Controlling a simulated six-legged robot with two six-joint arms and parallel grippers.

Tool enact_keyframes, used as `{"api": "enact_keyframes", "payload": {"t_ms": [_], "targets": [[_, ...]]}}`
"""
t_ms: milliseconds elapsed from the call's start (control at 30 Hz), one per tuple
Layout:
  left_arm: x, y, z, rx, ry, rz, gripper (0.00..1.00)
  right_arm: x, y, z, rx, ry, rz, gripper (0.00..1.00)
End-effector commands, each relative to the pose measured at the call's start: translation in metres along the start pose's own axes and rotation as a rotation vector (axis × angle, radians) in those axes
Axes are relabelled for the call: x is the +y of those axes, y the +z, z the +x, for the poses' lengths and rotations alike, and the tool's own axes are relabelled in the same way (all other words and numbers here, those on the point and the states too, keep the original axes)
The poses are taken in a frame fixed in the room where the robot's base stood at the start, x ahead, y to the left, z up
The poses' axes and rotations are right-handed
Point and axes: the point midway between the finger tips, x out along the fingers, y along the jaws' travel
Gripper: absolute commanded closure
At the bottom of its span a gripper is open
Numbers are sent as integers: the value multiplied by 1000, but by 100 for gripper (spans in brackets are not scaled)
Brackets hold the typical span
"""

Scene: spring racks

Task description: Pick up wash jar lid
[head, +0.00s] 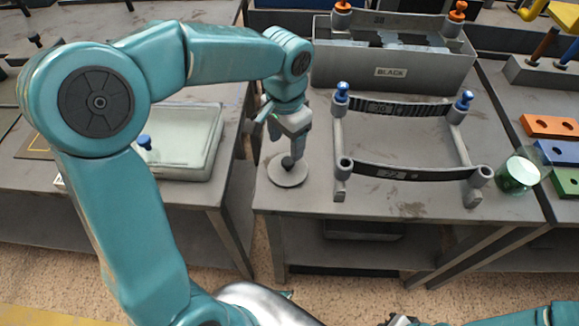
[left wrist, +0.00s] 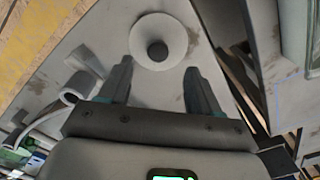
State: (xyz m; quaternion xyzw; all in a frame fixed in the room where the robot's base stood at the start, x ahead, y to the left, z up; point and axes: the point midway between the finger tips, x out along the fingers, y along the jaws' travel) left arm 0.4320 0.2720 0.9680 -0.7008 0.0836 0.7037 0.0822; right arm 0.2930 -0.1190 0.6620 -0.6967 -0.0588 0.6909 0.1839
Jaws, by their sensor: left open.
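The wash jar lid, a pale round disc (head: 279,181) with a dark knob in its middle, lies flat near the front left corner of the middle table. It also shows in the left wrist view (left wrist: 178,47), just beyond my fingertips. My left gripper (head: 296,142) points down above the lid, with its fingers spread. In the left wrist view the open fingers (left wrist: 158,75) have nothing between them, and the knob lines up roughly with the gap. In the head view, the gripper partly covers the knob.
A frame with dark straps and blue-knobbed posts (head: 340,140) stands right of the lid. A green glass jar (head: 516,174) is further right. A grey box labelled BLACK (head: 390,72) stands behind. A pale tray (head: 180,170) is on the left table, across a gap.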

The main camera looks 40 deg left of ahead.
Motion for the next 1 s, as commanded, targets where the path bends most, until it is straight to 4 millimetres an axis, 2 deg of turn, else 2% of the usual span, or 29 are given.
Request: {"api": "enact_keyframes", "payload": {"t_ms": [167, 433, 733, 767, 933, 1000], "targets": [[0, -2, 13, -2, 0, 1, 37, 0, 0, 0, 0, 0, 0, 100], [0, -7, 54, -2, 0, 1, 37, 0, 0, 0, 0, 0, 0, 100], [0, -8, 61, 1, 0, 1, 37, 0, 0, 0, 0, 0, 0, 100], [0, -8, 60, 1, 0, 1, 43, 0, 0, 0, 0, 0, 0, 100], [0, -8, 60, 1, 0, 1, 99, 0, 0, 0, 0, 0, 0, 100], [0, -8, 60, 1, 0, 1, 99, 0, 0, 0, 0, 0, 0, 100]]}}
